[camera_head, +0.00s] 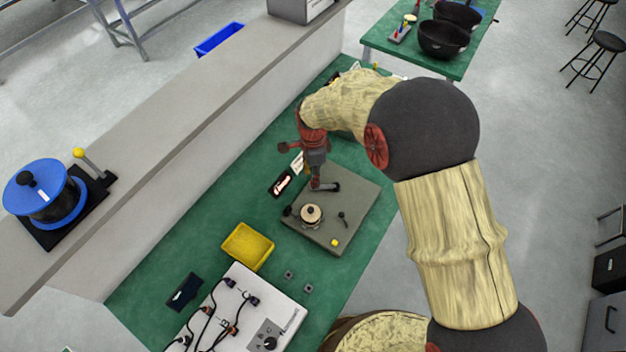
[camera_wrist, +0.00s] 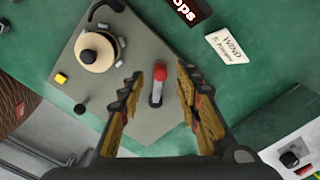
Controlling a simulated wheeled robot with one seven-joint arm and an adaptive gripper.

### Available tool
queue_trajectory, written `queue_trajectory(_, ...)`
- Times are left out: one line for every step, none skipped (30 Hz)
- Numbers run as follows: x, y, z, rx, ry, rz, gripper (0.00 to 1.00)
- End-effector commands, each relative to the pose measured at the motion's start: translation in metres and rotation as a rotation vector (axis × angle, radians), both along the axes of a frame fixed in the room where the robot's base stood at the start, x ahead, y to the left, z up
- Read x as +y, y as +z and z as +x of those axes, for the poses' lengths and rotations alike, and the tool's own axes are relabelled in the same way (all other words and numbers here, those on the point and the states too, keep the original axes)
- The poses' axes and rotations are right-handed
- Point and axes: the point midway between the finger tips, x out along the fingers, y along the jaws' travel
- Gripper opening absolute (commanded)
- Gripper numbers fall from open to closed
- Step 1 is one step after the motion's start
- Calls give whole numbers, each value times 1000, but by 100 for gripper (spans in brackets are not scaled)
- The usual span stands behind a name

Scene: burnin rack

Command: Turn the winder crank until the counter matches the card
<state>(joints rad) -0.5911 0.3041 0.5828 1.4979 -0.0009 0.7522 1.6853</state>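A grey plate (camera_head: 350,215) on the green bench carries a round tan-and-dark spool (camera_head: 311,214) and a short grey crank arm. In the wrist view the crank arm (camera_wrist: 156,96) has a red knob (camera_wrist: 160,73). My gripper (camera_head: 316,183) is above this crank in the head view and partly hides it. In the wrist view my gripper (camera_wrist: 159,78) is open, with the red knob between its fingers in the picture; contact cannot be told. A white card (camera_wrist: 227,45) reads "WIND" with a blurred second line. A dark display (camera_wrist: 187,10) beside it is cut off, showing "ops".
A blue drum (camera_head: 46,192) with a yellow-knobbed lever stands on the grey ledge at left. A yellow tray (camera_head: 248,247) and a white wired panel (camera_head: 236,322) are on the bench. Black bowls (camera_head: 443,40) stand on a far table.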

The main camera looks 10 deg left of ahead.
Motion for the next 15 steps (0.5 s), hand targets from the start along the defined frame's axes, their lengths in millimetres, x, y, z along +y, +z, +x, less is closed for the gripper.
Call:
queue_trajectory(1,13,1,-4,0,3,34)
queue_trajectory(1,19,1,-4,0,3,34)
queue_trajectory(1,27,1,-4,0,2,34)
queue_trajectory(1,33,1,-4,0,2,34)
queue_trajectory(1,39,1,-4,0,3,34)
queue_trajectory(1,46,1,-4,0,2,34)
queue_trajectory(1,51,1,-3,0,1,34)
queue_trajectory(1,55,1,-4,0,2,34)
queue_trajectory(1,61,1,-3,0,1,34)
queue_trajectory(1,64,0,-2,0,1,34)
queue_trajectory(0,68,0,-2,0,1,34)
queue_trajectory(1,71,0,-2,0,1,34)
queue_trajectory(0,73,0,-2,0,1,34)
queue_trajectory(0,75,0,-2,0,1,34)
queue_trajectory(0,77,0,-1,0,0,34)
